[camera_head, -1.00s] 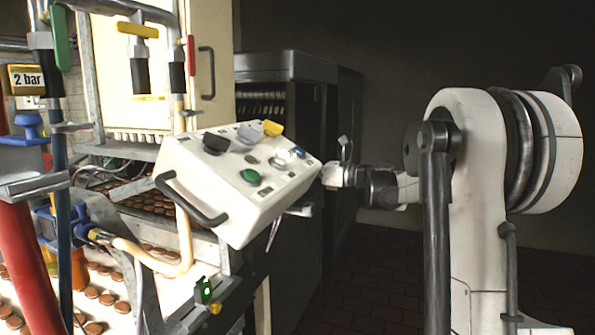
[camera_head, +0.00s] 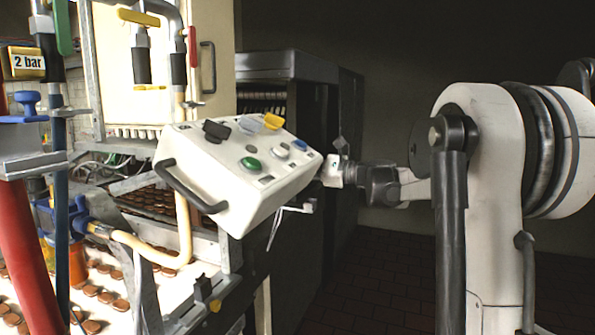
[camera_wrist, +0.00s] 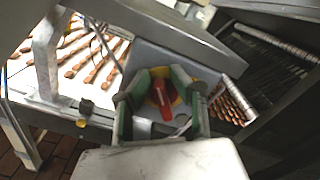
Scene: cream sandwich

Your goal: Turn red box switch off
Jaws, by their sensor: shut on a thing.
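The red switch handle (camera_wrist: 161,93) stands on a yellow round base (camera_wrist: 177,99), on the face of a grey box (camera_wrist: 150,62) in the wrist view. My gripper (camera_wrist: 160,100) has its green-padded fingers on both sides of the red handle and is shut on it. The fingertips partly cover the yellow base. In the head view my wrist (camera_head: 338,171) is just right of the white control panel, and the red switch is hidden.
The white control panel (camera_head: 225,185) with coloured buttons and a black handle stands close to my wrist. Hoses, valves and a conveyor with brown biscuits (camera_head: 105,297) are at the left. A dark machine (camera_head: 300,70) stands behind. Dark tiled floor (camera_head: 385,275) is clear at the lower right.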

